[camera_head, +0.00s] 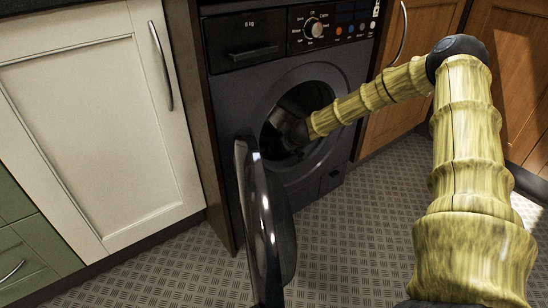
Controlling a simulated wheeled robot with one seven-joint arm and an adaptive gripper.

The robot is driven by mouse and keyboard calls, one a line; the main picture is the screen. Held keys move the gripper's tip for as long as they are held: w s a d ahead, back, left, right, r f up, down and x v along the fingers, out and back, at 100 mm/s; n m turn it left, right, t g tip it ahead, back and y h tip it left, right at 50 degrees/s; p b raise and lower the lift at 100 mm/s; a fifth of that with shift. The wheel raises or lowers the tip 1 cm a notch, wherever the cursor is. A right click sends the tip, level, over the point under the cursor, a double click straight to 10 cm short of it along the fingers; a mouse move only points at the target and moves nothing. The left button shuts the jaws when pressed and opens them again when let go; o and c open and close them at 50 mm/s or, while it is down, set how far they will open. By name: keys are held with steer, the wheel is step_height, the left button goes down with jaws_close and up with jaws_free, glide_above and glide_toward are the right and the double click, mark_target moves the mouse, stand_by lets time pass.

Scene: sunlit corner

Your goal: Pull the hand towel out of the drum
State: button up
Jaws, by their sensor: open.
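The dark front-loading washing machine (225,95) stands between the cabinets, its round door (265,225) swung wide open to the left. My arm reaches from the right into the drum opening (283,110). My gripper (296,133) is a dark shape at the mouth of the drum, open, with its fingers hard to make out against the dark interior. I cannot see the hand towel; the inside of the drum is dark and partly covered by my arm.
The open door stands out over the patterned floor (345,225), left of my arm. A cream cabinet (95,120) and green drawers (30,255) are on the left. Wooden cabinets (415,80) stand on the right. The floor before the machine is clear.

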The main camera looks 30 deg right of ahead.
steer(key=shift+w+f, duration=0.4)
steer(key=shift+f, duration=0.05)
steer(key=shift+c, duration=0.5)
jaws_close()
step_height(320, 180, up, 7)
steer(key=p, duration=0.7)
